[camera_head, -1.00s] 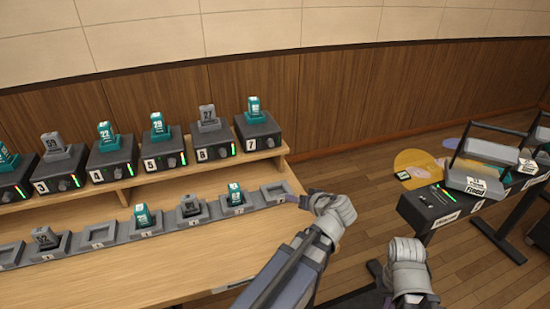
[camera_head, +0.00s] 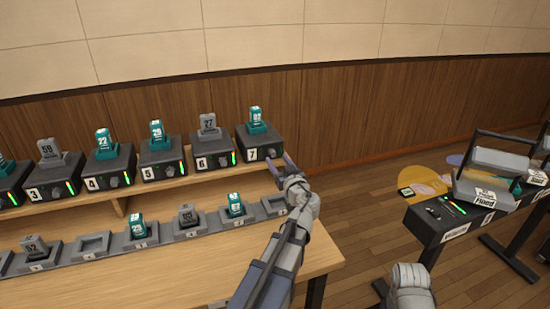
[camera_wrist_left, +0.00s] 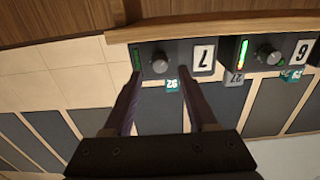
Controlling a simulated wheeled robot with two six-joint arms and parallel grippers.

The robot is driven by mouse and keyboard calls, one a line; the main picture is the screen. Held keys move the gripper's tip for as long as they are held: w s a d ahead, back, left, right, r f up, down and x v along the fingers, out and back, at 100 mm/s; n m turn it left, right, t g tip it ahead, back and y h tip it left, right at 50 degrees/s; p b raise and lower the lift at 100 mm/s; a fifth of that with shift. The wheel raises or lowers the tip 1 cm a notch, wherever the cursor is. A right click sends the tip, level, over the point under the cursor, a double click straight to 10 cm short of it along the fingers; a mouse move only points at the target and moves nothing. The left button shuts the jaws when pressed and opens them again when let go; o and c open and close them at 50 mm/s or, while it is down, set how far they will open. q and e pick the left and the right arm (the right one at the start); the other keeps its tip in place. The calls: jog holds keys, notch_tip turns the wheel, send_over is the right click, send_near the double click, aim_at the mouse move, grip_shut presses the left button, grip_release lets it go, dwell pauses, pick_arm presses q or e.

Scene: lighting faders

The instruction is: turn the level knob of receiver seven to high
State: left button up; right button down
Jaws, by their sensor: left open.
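Receiver seven (camera_head: 257,146) is the dark box with a white 7 label at the right end of the raised shelf. A teal pack numbered 92 (camera_head: 256,118) stands on it. Its round grey level knob (camera_wrist_left: 160,63) shows in the left wrist view, with a green light bar (camera_wrist_left: 136,58) beside it. My left gripper (camera_head: 279,163) is open in front of the receiver's face. In its wrist view the two fingers (camera_wrist_left: 160,75) point at the face, one on each side of the knob; contact cannot be told. My right arm's grey wrist (camera_head: 411,283) shows at lower right, its fingers hidden.
Receiver six (camera_head: 209,151) stands just left of receiver seven, with more receivers further left. A row of charger cradles (camera_head: 92,246) lies on the lower table. At right is a black stand (camera_head: 437,222) with a grey carrier (camera_head: 485,193).

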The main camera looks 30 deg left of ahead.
aim_at(274, 155)
pick_arm(q)
jog(key=shift+x, duration=1.7)
jog(key=shift+c, duration=0.3)
grip_shut()
